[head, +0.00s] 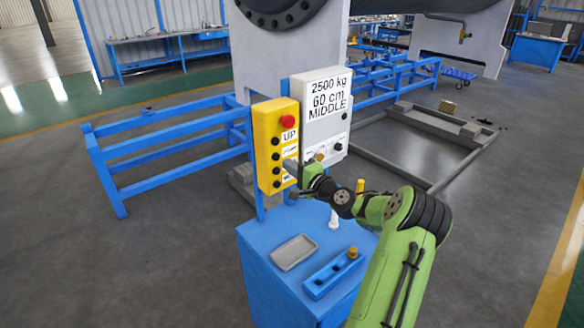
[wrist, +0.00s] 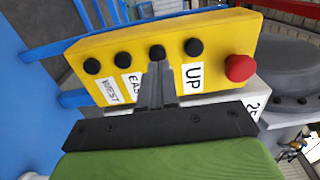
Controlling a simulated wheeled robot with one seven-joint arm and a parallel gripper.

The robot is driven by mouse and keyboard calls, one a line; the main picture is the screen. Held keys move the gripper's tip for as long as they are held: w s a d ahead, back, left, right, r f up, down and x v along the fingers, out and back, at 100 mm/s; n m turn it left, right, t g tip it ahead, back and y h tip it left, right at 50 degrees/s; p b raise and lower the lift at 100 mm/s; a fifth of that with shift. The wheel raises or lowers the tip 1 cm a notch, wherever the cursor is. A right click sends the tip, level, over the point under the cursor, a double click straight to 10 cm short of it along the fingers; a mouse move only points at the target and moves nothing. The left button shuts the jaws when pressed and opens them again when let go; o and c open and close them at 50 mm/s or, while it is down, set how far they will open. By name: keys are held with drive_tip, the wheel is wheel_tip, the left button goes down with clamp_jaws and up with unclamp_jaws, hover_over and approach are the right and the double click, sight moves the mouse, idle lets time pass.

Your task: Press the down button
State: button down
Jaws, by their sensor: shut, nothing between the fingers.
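The yellow button box (head: 267,126) stands upright on a post and carries a column of black buttons with a red button (head: 289,120) at the top. In the wrist view the UP button (wrist: 194,47) has a clear label. The button beside it (wrist: 156,52), between UP and EAST, has its label hidden behind my fingers; by position it is the down button. My gripper (wrist: 157,66) is shut and empty, its fingertips just in front of that button. I cannot tell whether they touch it. In the head view my gripper (head: 291,168) is at the box's lower right side.
A white control box (head: 322,115) marked 2500 kg stands right beside the yellow box. Below is a blue cabinet (head: 262,272) with a grey tray (head: 294,253) and a blue holder (head: 333,274) on top. Blue rails (head: 160,130) stand behind. Open floor lies left.

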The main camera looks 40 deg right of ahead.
drive_tip(key=s+b, duration=0.1)
drive_tip(key=s, duration=0.8)
drive_tip(key=shift+a+f, duration=0.2)
drive_tip(key=shift+a, duration=0.15)
drive_tip(key=shift+s, duration=0.1)
